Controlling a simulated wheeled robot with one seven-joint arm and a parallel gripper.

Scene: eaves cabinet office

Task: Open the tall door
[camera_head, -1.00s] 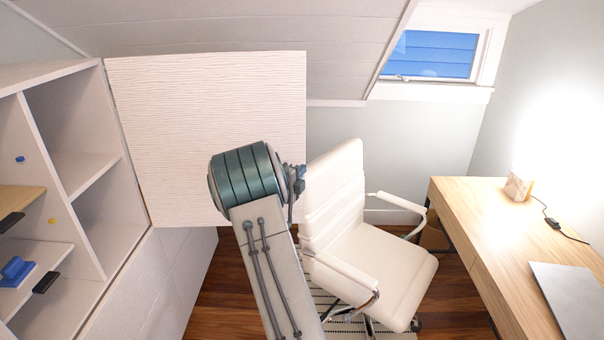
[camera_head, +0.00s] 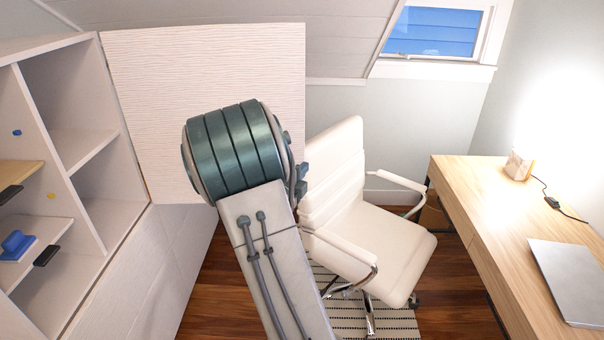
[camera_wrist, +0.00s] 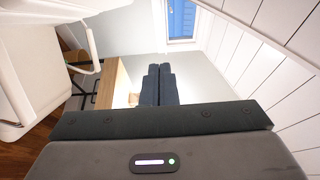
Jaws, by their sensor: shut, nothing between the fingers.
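The tall door (camera_head: 200,60) is a white panel with a rippled texture. In the head view it stands swung out from the cabinet (camera_head: 128,160) on the left, with the open shelves uncovered. My arm's thick teal joint hides its lower right part. My gripper (camera_wrist: 158,72) shows in the wrist view as two dark fingers pressed together, with nothing between them. In the head view it is mostly hidden behind my arm, near the door's free edge. I cannot tell whether it touches the door.
A white office chair (camera_head: 365,235) stands just right of my arm, on a striped rug. A wooden desk (camera_head: 480,215) with a laptop (camera_head: 570,280) is on the right. The sloped ceiling (camera_head: 340,35) hangs low behind the door. Small items sit on the cabinet shelves.

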